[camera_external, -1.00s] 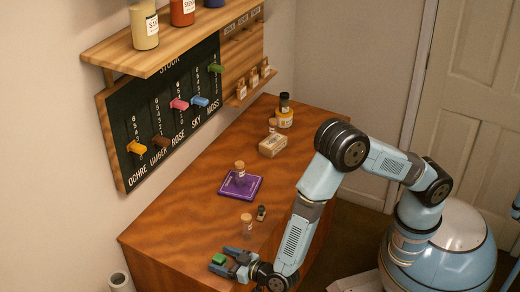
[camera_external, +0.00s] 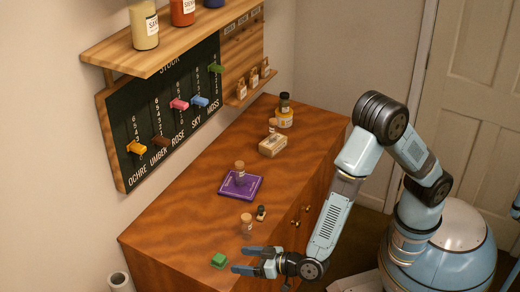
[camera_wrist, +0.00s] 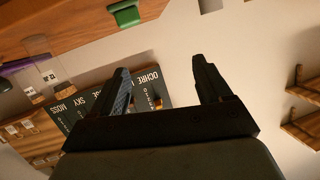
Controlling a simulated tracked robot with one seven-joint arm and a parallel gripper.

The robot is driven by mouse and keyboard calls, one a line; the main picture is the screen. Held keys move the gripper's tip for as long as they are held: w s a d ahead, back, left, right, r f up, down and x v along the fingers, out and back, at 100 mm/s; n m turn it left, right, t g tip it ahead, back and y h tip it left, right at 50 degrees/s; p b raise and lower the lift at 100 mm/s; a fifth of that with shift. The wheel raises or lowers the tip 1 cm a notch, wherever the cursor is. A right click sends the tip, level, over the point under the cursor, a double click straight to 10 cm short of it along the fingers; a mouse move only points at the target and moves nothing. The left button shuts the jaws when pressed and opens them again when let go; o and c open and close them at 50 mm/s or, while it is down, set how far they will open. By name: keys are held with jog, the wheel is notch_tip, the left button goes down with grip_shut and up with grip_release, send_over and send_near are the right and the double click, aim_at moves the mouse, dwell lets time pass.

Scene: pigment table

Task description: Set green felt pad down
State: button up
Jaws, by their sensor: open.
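The green felt pad (camera_external: 219,260) lies on the wooden tabletop near its front left edge. It also shows near the top of the wrist view (camera_wrist: 125,13), on the brown wood. My gripper (camera_external: 240,259) is open and empty, with its fingers just right of the pad and apart from it. In the wrist view, my two dark fingers (camera_wrist: 166,75) stand wide apart with nothing between them.
A corked jar (camera_external: 246,223) and a small dark bottle (camera_external: 261,213) stand behind my gripper. A stock board (camera_external: 150,112) hangs on the wall. The tabletop left of the purple pad is clear.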

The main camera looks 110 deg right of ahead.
notch_tip(320, 180, up, 13)
jog(key=s+a+n+y, duration=0.1)
jog(key=s+n+y, duration=0.15)
jog(key=y, duration=0.35)
jog(key=s+d+r+n+g+y, duration=0.1)
jog(key=s+r, duration=0.4)
jog(key=s, duration=0.6)
jog(key=s+d+r+n+g+y, duration=0.2)
jog(key=s+r, duration=0.4)
jog(key=s, duration=0.6)
jog(key=shift+s+r+n+y, duration=0.3)
jog(key=shift+n+y, duration=0.4)
jog(key=shift+n, duration=0.45)
jog(key=s+d+g, duration=0.1)
jog(key=s+d, duration=0.1)
jog(key=s, duration=0.3)
jog(key=s+d+g+h, duration=0.1)
jog(key=s+d, duration=0.1)
jog(key=s, duration=0.4)
jog(key=s+d+f+g, duration=0.1)
jog(key=s+d, duration=0.1)
jog(key=s, duration=0.4)
jog(key=shift+d+n+g+h, duration=0.1)
jog(key=shift+n+g+h, duration=0.2)
jog(key=shift+h, duration=0.1)
jog(key=shift+c, duration=0.3)
jog(key=shift+s, duration=0.25)
jog(key=shift+c, duration=0.6)
